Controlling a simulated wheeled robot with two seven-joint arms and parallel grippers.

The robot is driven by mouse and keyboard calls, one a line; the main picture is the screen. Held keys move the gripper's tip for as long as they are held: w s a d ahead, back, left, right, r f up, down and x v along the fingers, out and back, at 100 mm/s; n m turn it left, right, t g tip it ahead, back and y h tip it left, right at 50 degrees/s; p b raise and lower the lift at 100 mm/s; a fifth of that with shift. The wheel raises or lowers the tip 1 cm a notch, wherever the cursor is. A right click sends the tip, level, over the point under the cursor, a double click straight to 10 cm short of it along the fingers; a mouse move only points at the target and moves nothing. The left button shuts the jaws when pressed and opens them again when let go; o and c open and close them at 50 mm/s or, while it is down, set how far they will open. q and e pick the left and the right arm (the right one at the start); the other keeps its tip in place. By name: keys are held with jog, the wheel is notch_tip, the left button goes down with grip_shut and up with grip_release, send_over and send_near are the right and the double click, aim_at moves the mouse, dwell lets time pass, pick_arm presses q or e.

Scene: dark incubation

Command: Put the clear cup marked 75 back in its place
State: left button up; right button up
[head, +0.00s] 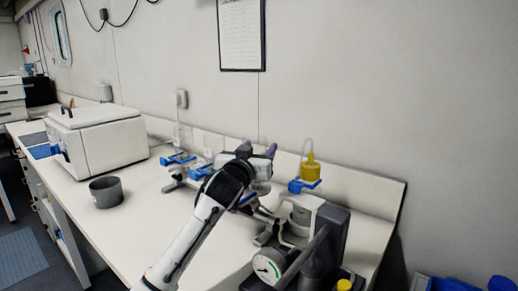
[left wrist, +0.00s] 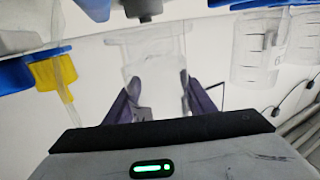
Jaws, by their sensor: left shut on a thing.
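My left gripper (head: 258,152), with purple fingers, reaches over the bench near the back wall. In the left wrist view the two fingers (left wrist: 160,100) are shut on a clear cup (left wrist: 153,58) between them. No mark can be read on this cup. In the head view the gripper and arm largely hide it. Blue holders (head: 178,159) stand along the back of the bench, left of the gripper. In the left wrist view another clear cup (left wrist: 256,55) with partly legible dark marks is at the right. My right gripper is not in view.
A yellow-topped bottle with tubing (head: 310,171) is right of the gripper. A dark grey device with a round gauge (head: 268,266) stands in front of it. A grey pot (head: 106,192) and white lidded box (head: 100,139) are at the left. Clear bench lies around the pot.

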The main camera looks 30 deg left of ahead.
pick_arm(q)
jog(key=shift+f+b, duration=0.55)
jog(key=shift+f, duration=0.65)
jog(key=o, duration=1.2)
jog(key=b+v, duration=0.1)
jog(key=v, duration=0.7)
jog(key=shift+s+d, duration=0.2)
jog(key=shift+s, duration=0.15)
jog(key=shift+v, duration=0.8)
